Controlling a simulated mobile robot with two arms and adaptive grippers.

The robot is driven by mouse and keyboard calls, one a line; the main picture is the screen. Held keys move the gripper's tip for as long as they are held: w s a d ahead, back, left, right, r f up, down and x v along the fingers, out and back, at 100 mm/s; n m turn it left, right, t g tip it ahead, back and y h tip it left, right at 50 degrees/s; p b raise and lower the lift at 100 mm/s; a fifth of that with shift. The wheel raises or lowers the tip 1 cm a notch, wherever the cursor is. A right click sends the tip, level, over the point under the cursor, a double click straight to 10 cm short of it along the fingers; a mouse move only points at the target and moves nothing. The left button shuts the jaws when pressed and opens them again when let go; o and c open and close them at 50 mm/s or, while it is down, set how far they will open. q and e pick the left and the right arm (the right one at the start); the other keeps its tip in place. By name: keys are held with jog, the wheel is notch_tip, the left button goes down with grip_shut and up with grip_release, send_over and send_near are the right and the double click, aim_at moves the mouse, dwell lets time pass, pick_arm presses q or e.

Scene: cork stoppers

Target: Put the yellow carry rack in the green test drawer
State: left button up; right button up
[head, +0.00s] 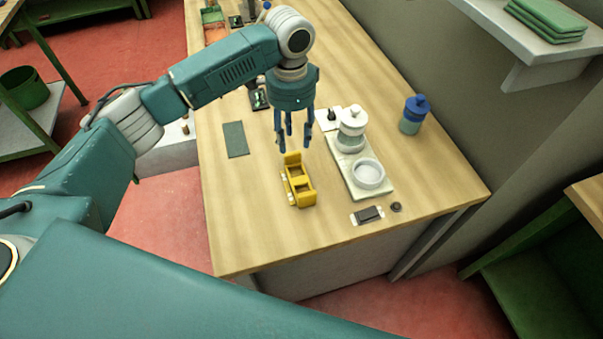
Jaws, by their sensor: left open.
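The yellow carry rack (305,197) stands on the wooden bench near its front edge, with a raised yellow part at its back end. My left gripper (292,142) points down above and behind the rack, its fingers apart and empty. It looks clear of the rack. A green tray-like thing (212,14) is at the far end of the bench; I cannot tell whether it is the green test drawer. My right gripper does not show.
A pale board (378,192) with a white jar (351,128) and a round white dish (368,174) is right of the rack. A blue-lidded jar (413,114) stands farther right. A flat dark green pad (236,139) lies left. The bench's front left is clear.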

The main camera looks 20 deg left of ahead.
aim_at(293, 154)
pick_arm(q)
jog(key=shift+s+f, duration=0.35)
jog(key=shift+f, duration=0.75)
jog(key=f, duration=0.1)
jog(key=f+p, duration=0.1)
jog(key=f, duration=0.1)
jog(key=f+p, duration=0.1)
jog(key=f, duration=0.1)
jog(key=shift+w, duration=0.25)
jog(key=shift+f, duration=0.1)
jog(key=shift+c, duration=0.7)
jog(key=c, duration=0.9)
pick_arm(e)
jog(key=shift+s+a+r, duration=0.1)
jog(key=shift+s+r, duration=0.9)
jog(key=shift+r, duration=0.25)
